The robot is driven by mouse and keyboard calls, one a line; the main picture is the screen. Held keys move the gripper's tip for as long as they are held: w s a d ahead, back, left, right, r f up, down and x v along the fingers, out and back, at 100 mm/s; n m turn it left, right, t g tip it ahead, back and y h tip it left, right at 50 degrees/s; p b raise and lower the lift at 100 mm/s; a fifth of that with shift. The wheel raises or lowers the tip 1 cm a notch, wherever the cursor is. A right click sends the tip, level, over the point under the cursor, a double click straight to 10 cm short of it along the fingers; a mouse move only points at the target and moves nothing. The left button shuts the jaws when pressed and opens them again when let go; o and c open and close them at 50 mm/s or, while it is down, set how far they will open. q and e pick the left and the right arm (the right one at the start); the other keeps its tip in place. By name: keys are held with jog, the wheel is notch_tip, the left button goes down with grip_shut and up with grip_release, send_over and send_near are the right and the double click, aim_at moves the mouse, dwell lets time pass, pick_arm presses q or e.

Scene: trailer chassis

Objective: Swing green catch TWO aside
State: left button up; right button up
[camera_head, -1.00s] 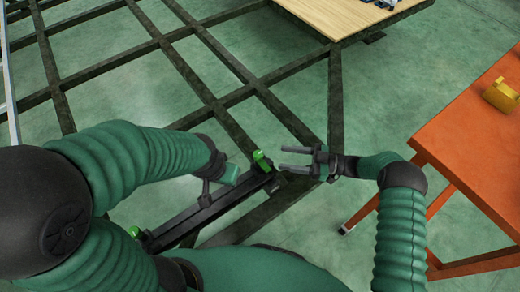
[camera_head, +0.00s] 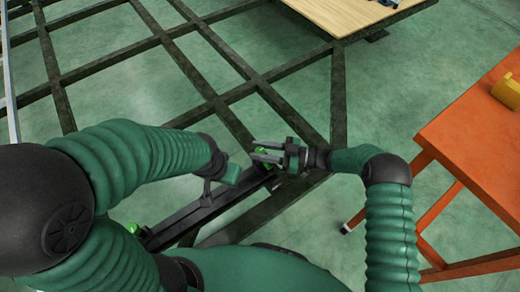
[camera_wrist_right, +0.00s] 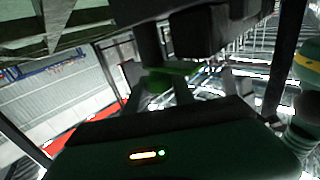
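A green catch (camera_head: 261,153) stands at the far right end of a dark bar (camera_head: 205,210). My right gripper (camera_head: 254,150) is at this catch, with its two fingers apart and pointing left. They partly cover it in the head view. In the right wrist view the green catch (camera_wrist_right: 170,75) shows between the fingers; I cannot tell whether they touch it. A second green catch (camera_head: 133,228) is at the bar's near left end. I see no label saying which is TWO. My left gripper (camera_head: 207,190) hangs over the bar's middle; its fingers are mostly hidden.
A dark chassis frame (camera_head: 110,70) of crossing beams spreads ahead and left. A wooden deck (camera_head: 345,14) lies on it at the top. An orange table (camera_head: 480,150) with a yellow part (camera_head: 508,92) stands at right. Open green floor lies between the frame and table.

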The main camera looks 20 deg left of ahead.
grip_shut()
